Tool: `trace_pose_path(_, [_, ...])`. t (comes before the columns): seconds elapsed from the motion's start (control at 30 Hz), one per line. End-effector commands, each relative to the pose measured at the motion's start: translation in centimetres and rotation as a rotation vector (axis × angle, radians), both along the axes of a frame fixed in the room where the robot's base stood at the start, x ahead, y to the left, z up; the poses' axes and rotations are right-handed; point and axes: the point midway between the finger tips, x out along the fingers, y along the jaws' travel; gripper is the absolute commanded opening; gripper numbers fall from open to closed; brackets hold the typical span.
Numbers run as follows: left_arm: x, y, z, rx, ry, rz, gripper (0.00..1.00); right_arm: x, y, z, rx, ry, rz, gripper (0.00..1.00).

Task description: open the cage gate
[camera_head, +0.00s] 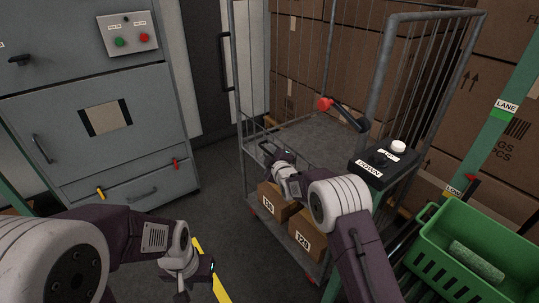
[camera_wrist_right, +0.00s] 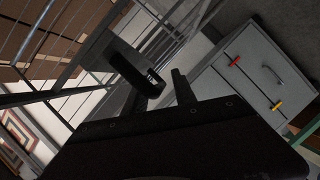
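The cage (camera_head: 388,55) is a grey tubular frame with wire sides, standing in the middle right of the head view. Its low front part is largely hidden behind my right arm, so I cannot make out the gate's outline or latch. My right gripper (camera_head: 268,150) is at the cage's front left, close to the wires. In the right wrist view its two dark fingers (camera_wrist_right: 166,88) are apart with nothing clearly between them, and cage bars (camera_wrist_right: 62,50) run just to the left. My left gripper (camera_head: 192,284) hangs low at the bottom, left of the cage; its fingers are unclear.
A red-knobbed lever (camera_head: 323,104) and a black UP/DOWN box (camera_head: 370,167) stand at the cage's right. Cartons (camera_head: 277,203) sit low in the cage. A green crate (camera_head: 455,235) is at the right. A grey cabinet (camera_head: 105,120) stands left, with open floor between.

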Motion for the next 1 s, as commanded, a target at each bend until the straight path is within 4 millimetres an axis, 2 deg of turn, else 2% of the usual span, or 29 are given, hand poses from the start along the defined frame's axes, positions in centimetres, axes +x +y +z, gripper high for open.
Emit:
trace_pose_path(0.03, [0.00, 0.00, 0.01, 0.000, 0.000, 0.000, 0.36, 0.00, 0.00, 0.02, 0.000, 0.000, 0.000, 0.30])
trace_pose_path(0.13, [0.00, 0.00, 0.01, 0.000, 0.000, 0.000, 0.36, -0.01, -0.01, 0.03, 0.000, 0.000, 0.000, 0.02])
trace_pose_path(0.17, [0.00, 0.00, 0.01, 0.000, 0.000, 0.000, 0.36, -0.01, -0.01, 0.03, 0.000, 0.000, 0.000, 0.00])
trace_pose_path(1.0, [0.00, 0.00, 0.00, 0.000, 0.000, 0.000, 0.36, -0.03, -0.03, 0.00, 0.000, 0.000, 0.000, 0.00])
